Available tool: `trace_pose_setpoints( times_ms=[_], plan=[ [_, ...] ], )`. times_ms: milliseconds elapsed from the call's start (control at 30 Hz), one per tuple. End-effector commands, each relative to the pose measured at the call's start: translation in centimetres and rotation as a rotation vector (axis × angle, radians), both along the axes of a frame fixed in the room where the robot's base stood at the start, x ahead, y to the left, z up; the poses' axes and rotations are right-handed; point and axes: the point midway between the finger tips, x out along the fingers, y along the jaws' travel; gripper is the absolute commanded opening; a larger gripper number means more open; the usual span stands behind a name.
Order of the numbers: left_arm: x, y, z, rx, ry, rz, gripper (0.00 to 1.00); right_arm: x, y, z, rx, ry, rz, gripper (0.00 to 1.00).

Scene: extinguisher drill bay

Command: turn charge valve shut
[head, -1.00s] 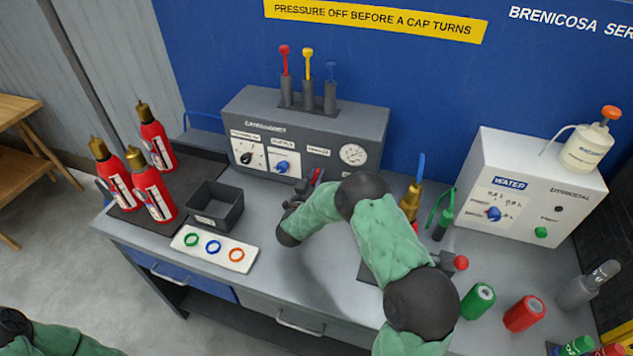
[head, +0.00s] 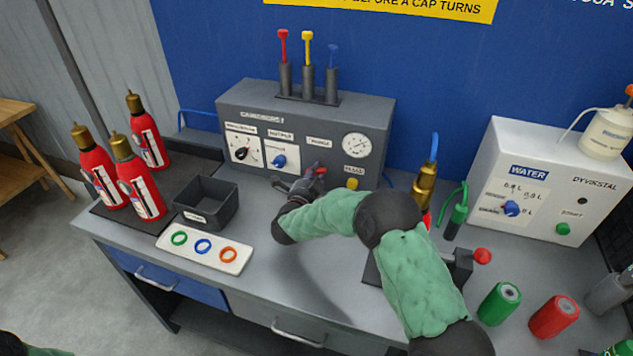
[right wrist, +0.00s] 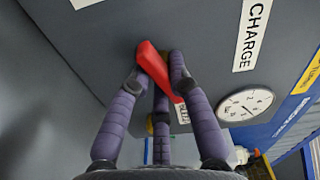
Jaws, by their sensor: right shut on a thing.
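The charge valve's red lever (right wrist: 154,64) sticks out of the grey panel beside the CHARGE label (right wrist: 254,32) in the right wrist view. It lies slanted from upper left to lower right in that picture. My right gripper (right wrist: 163,78) is shut on it, with purple-grey fingers on both sides. In the head view, my right gripper (head: 308,182) is at the front of the grey charging panel (head: 235,125), and only a bit of the red lever (head: 320,170) shows there. The valve's hub is mostly hidden by my fingers. My left gripper is out of view.
A round gauge (head: 357,145) and a yellow button (head: 352,184) are right of the lever. Left are two dial knobs, a dark bin (head: 207,203), a tray of coloured rings (head: 203,262) and red extinguishers (head: 139,190). A brass-topped cylinder (head: 425,187) stands right, behind my arm.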

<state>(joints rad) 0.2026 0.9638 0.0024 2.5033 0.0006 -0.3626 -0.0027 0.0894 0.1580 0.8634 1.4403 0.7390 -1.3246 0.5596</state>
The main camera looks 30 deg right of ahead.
Motion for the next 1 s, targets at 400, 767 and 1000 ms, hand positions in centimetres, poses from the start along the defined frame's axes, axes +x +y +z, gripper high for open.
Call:
trace_pose_setpoints(
  times_ms=[400, 767, 1000],
  plan=[
    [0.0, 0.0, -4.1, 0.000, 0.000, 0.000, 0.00, 0.1, 0.1, -0.4, 0.174, -0.202, 0.000, 0.00],
    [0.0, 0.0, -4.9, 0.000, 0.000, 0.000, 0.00, 0.1, 0.1, -0.2, 0.221, -0.256, -0.001, 0.00],
    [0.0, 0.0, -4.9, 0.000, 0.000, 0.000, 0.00, 0.1, 0.1, -0.2, 0.223, -0.258, -0.002, 0.00]
  ],
)
